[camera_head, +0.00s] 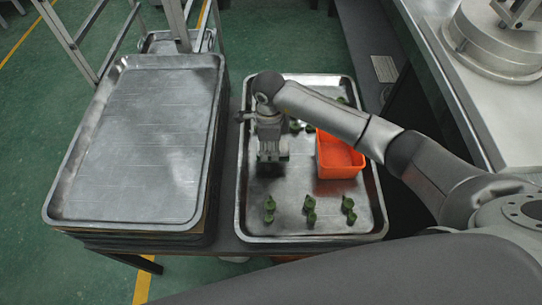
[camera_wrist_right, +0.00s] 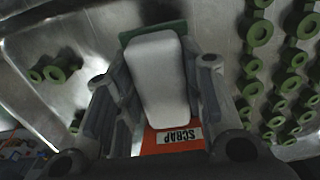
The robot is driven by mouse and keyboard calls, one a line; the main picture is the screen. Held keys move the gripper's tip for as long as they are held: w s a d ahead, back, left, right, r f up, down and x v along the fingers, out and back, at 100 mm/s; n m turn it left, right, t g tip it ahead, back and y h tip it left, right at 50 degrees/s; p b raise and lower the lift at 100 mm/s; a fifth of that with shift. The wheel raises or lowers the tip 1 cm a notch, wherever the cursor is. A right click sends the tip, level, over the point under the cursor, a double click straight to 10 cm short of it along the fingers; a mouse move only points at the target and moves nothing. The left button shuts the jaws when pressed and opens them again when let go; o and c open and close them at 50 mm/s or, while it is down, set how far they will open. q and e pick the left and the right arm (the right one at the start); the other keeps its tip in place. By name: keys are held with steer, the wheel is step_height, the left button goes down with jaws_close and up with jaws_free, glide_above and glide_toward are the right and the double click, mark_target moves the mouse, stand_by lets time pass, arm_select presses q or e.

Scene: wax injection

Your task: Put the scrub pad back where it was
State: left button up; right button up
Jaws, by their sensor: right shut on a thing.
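The scrub pad (camera_wrist_right: 157,80), white with a green layer at its far edge, sits between the two fingers of my right gripper (camera_wrist_right: 160,95) in the right wrist view. The fingers are shut on it. In the head view my right gripper (camera_head: 272,155) points down over the left part of the right-hand metal tray (camera_head: 290,229), left of the orange bin. The pad is hidden there by the gripper. Whether the pad touches the tray I cannot tell. My left gripper is not in view.
The orange bin (camera_head: 338,157), with a SCRAP label (camera_wrist_right: 178,137) in the wrist view, stands in the tray. Several green wax pieces (camera_head: 310,210) lie around it. A stack of empty metal trays (camera_head: 140,140) is at left. A counter with a round machine (camera_head: 495,40) is at right.

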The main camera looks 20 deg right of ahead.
steer(key=shift+w+d+f, duration=0.15)
steer(key=shift+w+f, duration=0.15)
steer(key=shift+f, duration=0.1)
steer(key=shift+w+d+f+b, duration=0.2)
steer(key=shift+f+b, duration=0.25)
steer(key=shift+b, duration=0.2)
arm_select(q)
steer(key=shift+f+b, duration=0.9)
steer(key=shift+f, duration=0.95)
arm_select(e)
steer(key=shift+w+f, duration=0.1)
steer(key=shift+f, duration=1.35)
steer(key=shift+f, duration=0.1)
steer(key=o, duration=1)
steer(key=shift+c, duration=0.2)
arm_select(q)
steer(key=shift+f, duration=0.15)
